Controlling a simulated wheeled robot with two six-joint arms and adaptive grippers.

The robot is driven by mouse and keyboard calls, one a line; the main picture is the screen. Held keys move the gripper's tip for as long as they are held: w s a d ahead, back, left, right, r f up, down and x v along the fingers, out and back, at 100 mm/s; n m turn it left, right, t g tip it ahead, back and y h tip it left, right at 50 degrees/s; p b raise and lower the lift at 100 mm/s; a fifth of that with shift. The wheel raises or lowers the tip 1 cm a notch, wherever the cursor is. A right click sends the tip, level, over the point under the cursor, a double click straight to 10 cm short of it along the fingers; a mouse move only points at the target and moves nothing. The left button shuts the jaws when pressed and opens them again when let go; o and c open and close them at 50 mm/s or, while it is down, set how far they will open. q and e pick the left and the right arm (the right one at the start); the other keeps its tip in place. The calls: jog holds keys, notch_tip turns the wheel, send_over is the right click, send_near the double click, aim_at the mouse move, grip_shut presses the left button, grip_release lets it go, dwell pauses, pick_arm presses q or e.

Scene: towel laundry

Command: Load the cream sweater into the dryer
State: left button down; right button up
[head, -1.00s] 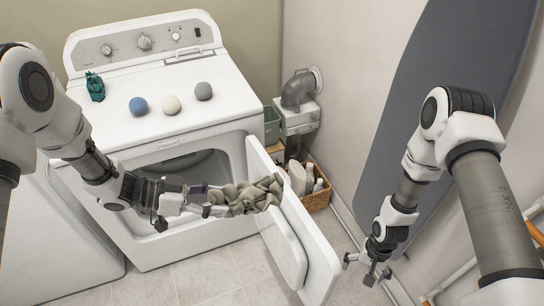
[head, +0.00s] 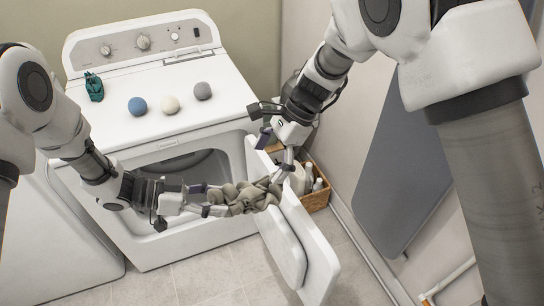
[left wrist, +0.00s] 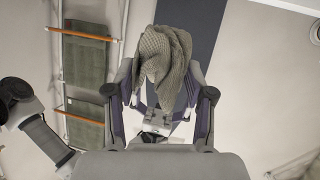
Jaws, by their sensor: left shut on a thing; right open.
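The cream sweater (head: 245,197) is a crumpled knit bundle, greyish beige here. My left gripper (head: 208,202) is shut on its left end and holds it in the air in front of the dryer opening. In the left wrist view the sweater (left wrist: 167,62) bunches up between the fingers of my left gripper (left wrist: 160,110). My right gripper (head: 272,160) is open, above and just right of the sweater; I cannot tell whether it touches it. The white dryer (head: 165,125) has its door (head: 290,235) swung open to the right, and its drum opening (head: 180,165) is partly hidden by my left arm.
A blue ball (head: 138,106), a cream ball (head: 170,104), a grey ball (head: 203,91) and a teal item (head: 94,86) sit on the dryer top. A wicker basket (head: 316,199) with bottles stands behind the door. A grey ironing board (head: 400,170) leans at the right wall.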

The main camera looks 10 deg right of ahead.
aim_at(248, 194)
pick_arm(q)
jog(key=shift+w, duration=0.1)
pick_arm(e)
jog(key=x, duration=1.1)
jog(key=shift+w, duration=0.1)
jog(key=c, duration=1.7)
pick_arm(q)
jog(key=shift+c, duration=1.6)
grip_release()
pick_arm(e)
jog(key=shift+c, duration=0.3)
